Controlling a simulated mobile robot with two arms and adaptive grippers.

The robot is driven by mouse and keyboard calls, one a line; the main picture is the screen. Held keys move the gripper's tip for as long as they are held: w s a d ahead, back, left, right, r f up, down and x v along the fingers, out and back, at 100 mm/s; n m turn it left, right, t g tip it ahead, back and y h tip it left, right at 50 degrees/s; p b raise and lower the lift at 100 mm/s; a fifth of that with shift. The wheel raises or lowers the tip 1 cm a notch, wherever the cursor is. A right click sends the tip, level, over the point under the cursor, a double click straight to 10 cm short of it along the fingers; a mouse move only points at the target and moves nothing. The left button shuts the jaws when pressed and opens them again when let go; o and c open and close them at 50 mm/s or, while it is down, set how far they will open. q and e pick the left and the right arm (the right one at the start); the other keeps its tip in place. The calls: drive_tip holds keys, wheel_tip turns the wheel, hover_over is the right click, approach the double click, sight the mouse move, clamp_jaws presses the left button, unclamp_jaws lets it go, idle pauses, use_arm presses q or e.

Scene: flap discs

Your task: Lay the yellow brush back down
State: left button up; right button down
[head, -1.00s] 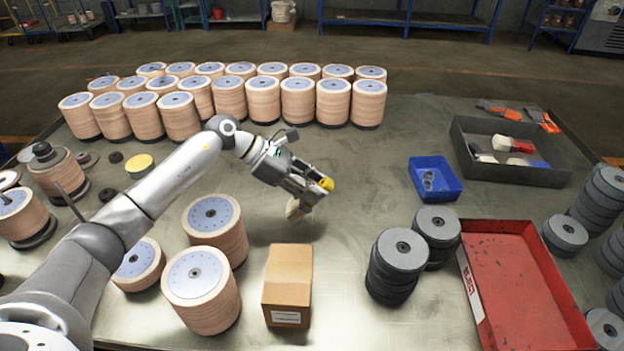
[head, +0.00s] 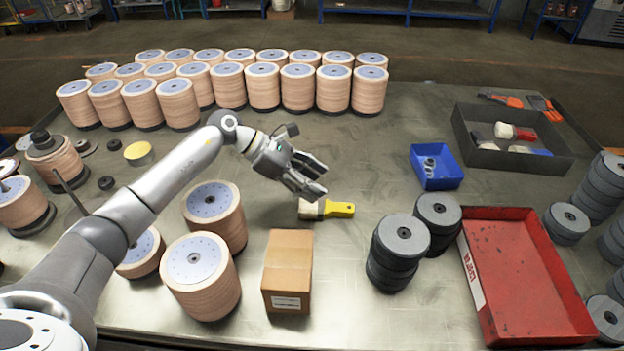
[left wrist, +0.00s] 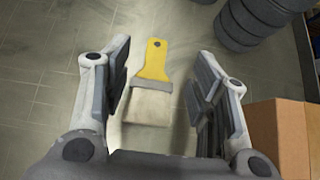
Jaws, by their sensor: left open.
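The yellow brush (head: 336,209) lies flat on the bare metal table, its yellow handle pointing right and its pale bristles to the left in the head view. In the left wrist view the brush (left wrist: 154,70) shows between the two fingers, with clear gaps on both sides. My left gripper (head: 318,181) is open and empty, just above and behind the bristle end, not touching the brush as far as I can see. The left gripper's fingers (left wrist: 160,88) are spread wide in the left wrist view. My right gripper is not in view.
A cardboard box (head: 288,271) stands in front of the brush. Grey disc stacks (head: 397,255) and a red tray (head: 527,275) are to the right. A blue bin (head: 436,167) and a dark tray (head: 515,157) stand farther back. Tan disc stacks (head: 214,215) stand left. Table behind the brush is clear.

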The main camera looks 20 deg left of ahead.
use_arm(q)
drive_tip(key=v, duration=1.2)
idle(0.4)
